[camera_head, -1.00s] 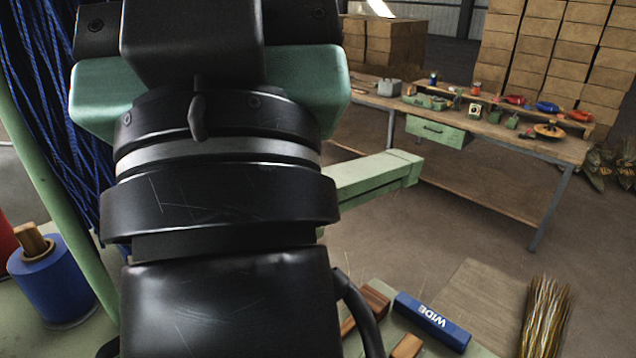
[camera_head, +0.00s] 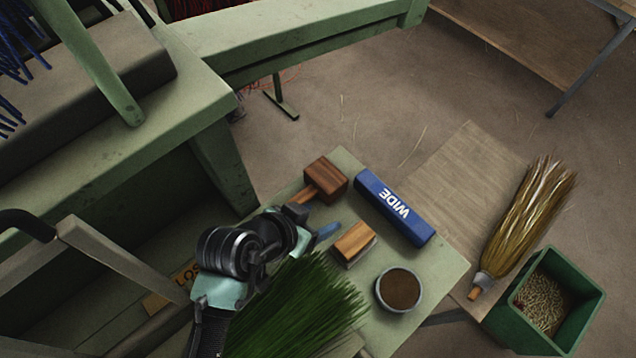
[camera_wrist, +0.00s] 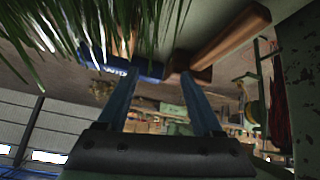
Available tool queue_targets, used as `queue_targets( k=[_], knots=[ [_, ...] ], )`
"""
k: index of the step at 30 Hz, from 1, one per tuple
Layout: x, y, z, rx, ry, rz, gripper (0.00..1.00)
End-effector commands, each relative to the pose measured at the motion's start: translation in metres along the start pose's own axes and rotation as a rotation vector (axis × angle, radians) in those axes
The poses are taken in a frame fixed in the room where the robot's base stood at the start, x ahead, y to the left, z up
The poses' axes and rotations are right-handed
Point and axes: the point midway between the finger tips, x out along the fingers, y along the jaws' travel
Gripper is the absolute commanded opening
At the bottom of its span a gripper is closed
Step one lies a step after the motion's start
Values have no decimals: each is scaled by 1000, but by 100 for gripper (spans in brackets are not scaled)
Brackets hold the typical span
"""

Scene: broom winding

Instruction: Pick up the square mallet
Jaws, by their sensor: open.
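The square mallet (camera_head: 327,177) lies on the green bench with its dark wooden block head at the back and its lighter handle pointing down-left. My gripper (camera_head: 314,221) is low over the bench, open and empty, just in front of the mallet handle. Part of the handle is hidden behind my gripper. In the wrist view the two fingers of my gripper (camera_wrist: 160,75) are spread apart. The mallet (camera_wrist: 232,38) appears there at the upper right, by the right finger's tip, with no grip on it. I cannot tell whether the finger touches it.
Green bristles (camera_head: 300,310) stand close beside my gripper. A wooden block (camera_head: 354,240), a blue WIDE box (camera_head: 394,208) and a round brown-filled tin (camera_head: 399,289) lie to its right. A finished broom (camera_head: 525,220) and a green bin (camera_head: 552,300) are farther right. A green beam (camera_head: 300,35) crosses above.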

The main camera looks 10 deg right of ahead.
Motion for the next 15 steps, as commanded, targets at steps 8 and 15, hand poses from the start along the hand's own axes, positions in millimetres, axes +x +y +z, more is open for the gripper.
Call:
queue_targets(
  k=[8, 15],
  knots=[
    [-37, -70, 3, 188, -177, 34, 68],
    [-37, -82, -13, 233, -190, 43, 68]
  ],
)
